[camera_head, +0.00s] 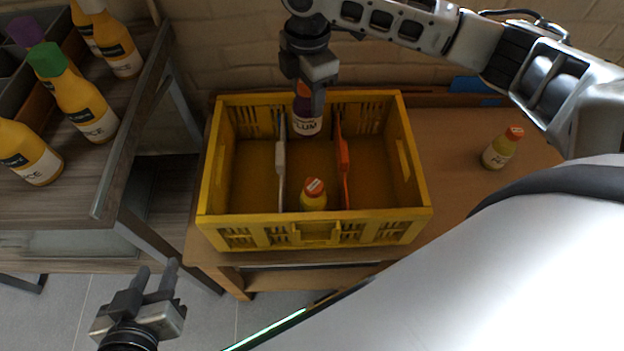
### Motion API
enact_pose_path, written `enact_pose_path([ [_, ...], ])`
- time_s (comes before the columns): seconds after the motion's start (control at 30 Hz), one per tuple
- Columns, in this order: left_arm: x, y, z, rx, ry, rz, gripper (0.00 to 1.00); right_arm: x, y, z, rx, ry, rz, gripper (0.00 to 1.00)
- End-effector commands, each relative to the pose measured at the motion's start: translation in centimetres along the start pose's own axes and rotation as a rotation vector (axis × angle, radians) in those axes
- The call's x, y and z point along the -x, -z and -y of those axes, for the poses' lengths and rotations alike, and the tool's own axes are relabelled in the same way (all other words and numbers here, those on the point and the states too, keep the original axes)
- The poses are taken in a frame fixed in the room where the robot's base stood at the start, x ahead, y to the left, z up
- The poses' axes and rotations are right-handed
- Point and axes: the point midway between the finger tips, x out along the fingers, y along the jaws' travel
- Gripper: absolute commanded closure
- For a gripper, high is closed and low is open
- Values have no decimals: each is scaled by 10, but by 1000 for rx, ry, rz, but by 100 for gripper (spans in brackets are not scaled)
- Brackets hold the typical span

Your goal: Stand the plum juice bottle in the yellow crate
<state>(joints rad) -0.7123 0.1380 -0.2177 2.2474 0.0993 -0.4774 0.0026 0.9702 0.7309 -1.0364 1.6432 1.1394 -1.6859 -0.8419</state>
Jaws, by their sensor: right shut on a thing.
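The yellow crate (222,170) stands on a wooden table, split into three compartments by a pale divider (281,175) and an orange divider (343,165). The plum juice bottle (307,124), dark purple with a white label reading "LUM", is upright at the back of the middle compartment. My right gripper (312,92) comes from above and is shut on its upper part, hiding the cap. I cannot tell whether its base touches the crate floor. A small yellow bottle with an orange cap (314,197) stands at the front of the same compartment. My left gripper (155,277) is open and empty at the lower left.
Another orange-capped bottle (502,148) stands on the table (455,140) right of the crate. A shelf (60,195) on the left holds several yellow bottles, one with a green cap (70,90), and a purple-capped one (27,32). The crate's left and right compartments are empty.

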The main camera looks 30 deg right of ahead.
Motion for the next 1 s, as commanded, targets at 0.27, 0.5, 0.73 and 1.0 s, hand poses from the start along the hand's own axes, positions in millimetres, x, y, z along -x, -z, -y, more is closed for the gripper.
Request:
enact_pose_path([
  [0.27, 0, 1, 0, -1, 0, -3, 64, -14, -9, -7, 269, 8, 4, 81],
  [0.5, -3, -4, 1, -4, 0, -6, 64, -51, -10, -7, 301, 13, 4, 81],
  [0.73, -4, -3, 1, -8, 0, -13, 64, -70, -10, -7, 301, 11, 6, 81],
  [1.0, -6, -10, 2, -12, -1, -14, 64, -112, -10, -6, 300, 11, 5, 81],
])
